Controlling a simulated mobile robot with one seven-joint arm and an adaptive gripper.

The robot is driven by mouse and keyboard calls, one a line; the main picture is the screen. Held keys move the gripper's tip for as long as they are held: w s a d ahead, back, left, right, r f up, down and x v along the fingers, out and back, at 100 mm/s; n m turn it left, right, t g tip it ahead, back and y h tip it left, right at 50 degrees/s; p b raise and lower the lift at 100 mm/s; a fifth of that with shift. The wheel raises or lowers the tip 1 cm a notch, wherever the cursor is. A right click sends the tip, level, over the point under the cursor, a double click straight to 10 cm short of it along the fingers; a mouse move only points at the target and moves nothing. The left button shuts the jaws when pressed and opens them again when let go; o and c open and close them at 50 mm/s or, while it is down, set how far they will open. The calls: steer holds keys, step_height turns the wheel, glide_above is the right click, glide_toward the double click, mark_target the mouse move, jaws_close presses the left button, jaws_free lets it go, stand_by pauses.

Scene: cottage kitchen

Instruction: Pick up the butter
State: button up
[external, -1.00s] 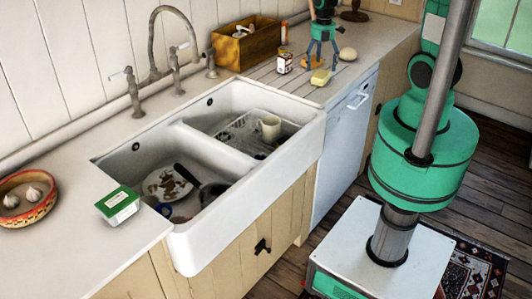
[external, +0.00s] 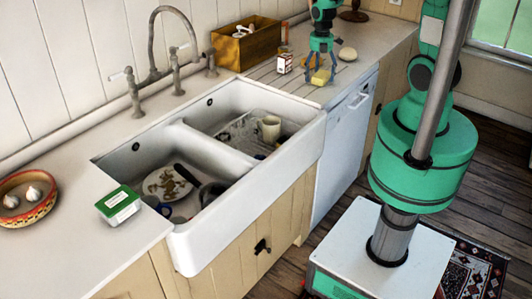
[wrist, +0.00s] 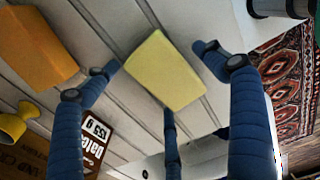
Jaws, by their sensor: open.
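The butter, a pale yellow block (wrist: 165,70), lies on the grooved white counter. It also shows in the external view (external: 320,78), near the counter's front edge, partly hidden by my gripper. My gripper (external: 319,68) points down over it. In the wrist view my gripper (wrist: 160,76) has its blue fingers spread around the block, one to the left, one to the right and one below in the picture. Gaps show between the fingers and the butter, and nothing is held.
An orange block (wrist: 35,48), a small yellow object (wrist: 14,124) and a brown-and-white box (wrist: 93,143) are close by. A pale round item (external: 348,54) lies to the right. A wooden crate (external: 246,47) stands behind. The sink (external: 310,128) is left of the butter.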

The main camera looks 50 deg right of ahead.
mark_target(320, 74)
steer(key=c, duration=1.4)
steer(key=shift+r, duration=0.1)
steer(key=shift+r, duration=0.5)
steer(key=shift+s+a+r+p, duration=0.1)
steer(key=shift+s+r+p, duration=0.1)
steer(key=shift+r, duration=0.45)
steer(key=shift+s+r+p, duration=0.15)
steer(key=shift+r, duration=0.45)
steer(key=s+a, duration=0.2)
steer(key=s, duration=0.5)
steer(key=s+a+r+p, duration=0.1)
steer(key=s+a, duration=0.2)
steer(key=s, duration=0.4)
steer(key=shift+s+r, duration=0.15)
steer(key=shift+s, duration=0.1)
